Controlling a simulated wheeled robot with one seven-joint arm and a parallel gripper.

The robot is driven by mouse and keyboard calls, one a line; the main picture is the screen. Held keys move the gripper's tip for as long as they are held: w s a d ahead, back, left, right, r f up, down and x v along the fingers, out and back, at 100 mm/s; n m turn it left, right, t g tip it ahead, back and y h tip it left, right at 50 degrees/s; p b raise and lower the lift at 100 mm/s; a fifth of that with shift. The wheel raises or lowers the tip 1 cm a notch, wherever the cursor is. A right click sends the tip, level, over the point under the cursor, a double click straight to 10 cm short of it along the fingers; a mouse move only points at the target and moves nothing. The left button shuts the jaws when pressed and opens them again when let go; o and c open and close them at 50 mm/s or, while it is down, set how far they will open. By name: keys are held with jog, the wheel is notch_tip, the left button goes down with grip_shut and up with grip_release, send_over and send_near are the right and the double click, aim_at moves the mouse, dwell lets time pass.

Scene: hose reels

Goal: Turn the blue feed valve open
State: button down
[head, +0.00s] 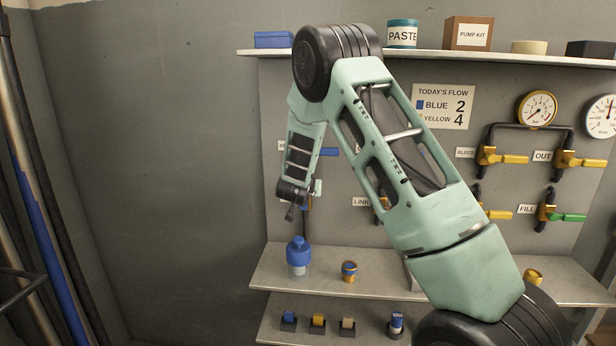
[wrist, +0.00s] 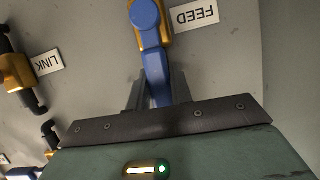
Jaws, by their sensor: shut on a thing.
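The blue feed valve handle (wrist: 153,62) is in the upper middle of the wrist view. Its round blue hub sits over a yellow valve body (wrist: 166,30), beside the FEED label (wrist: 195,15). The lever runs from the hub down between my fingers. My gripper (wrist: 157,78) is shut on the lever, one finger on each side. The lever's end is hidden behind the gripper's dark front plate. In the head view my gripper (head: 291,212) is small and dark at the wall panel, and the arm hides most of the valve.
A yellow-handled valve by the LINK label (wrist: 49,62) is left of the gripper in the wrist view. In the head view another blue handle (head: 329,152) is above. A blue bottle (head: 299,259) stands on the shelf below.

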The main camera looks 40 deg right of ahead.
jog(key=shift+w+a+p, duration=0.15)
jog(key=shift+p, duration=0.2)
dwell(0.3)
jog(key=c, duration=1.2)
grip_release()
jog(key=shift+c, duration=0.2)
jog(key=v, duration=1.7)
jog(key=shift+a+b, duration=0.2)
jog(key=shift+b, duration=0.25)
